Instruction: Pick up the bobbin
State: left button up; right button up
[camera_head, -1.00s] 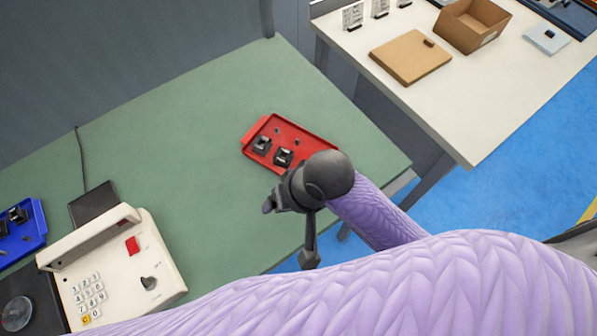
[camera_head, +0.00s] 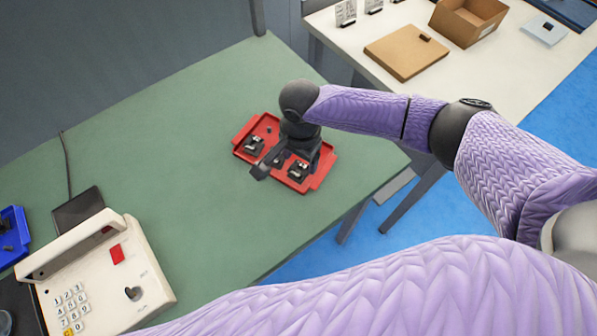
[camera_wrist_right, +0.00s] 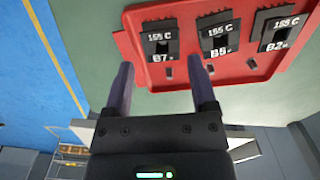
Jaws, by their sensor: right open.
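A red tray (camera_head: 243,131) lies on the green bench and holds black bobbin-like parts. In the head view one (camera_head: 254,145) sits at the tray's left and one (camera_head: 299,170) at its lower right. The right wrist view shows three in a row, marked B7 (camera_wrist_right: 160,40), B5 (camera_wrist_right: 219,36) and B2 (camera_wrist_right: 279,32), each with "155 C". Which is the task's bobbin I cannot tell. My right gripper (camera_head: 286,166) is over the tray, open and empty, and hides its middle. In the wrist view its fingers (camera_wrist_right: 160,68) point toward B7 and B5, apart from them. My left gripper is out of view.
A cream keypad machine (camera_head: 110,275) stands at the lower left, with a blue tray (camera_head: 13,240) beyond it. A white table (camera_head: 460,85) at the upper right bears a cardboard box (camera_head: 470,20). The green bench (camera_head: 190,150) is bare left of the red tray.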

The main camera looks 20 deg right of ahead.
aim_at(298, 172)
notch_tip(298, 172, down, 4)
jog(key=shift+a+r+b, duration=0.15)
jog(key=shift+r+b, duration=0.05)
jog(key=shift+b, duration=0.3)
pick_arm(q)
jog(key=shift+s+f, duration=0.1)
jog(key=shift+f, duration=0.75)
pick_arm(e)
jog(key=shift+r, duration=0.1)
jog(key=shift+c, duration=0.2)
grip_shut()
pick_arm(q)
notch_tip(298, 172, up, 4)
jog(key=p, duration=0.4)
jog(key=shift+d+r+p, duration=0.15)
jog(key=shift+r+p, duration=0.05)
jog(key=shift+p, duration=0.1)
pick_arm(e)
notch_tip(298, 172, up, 10)
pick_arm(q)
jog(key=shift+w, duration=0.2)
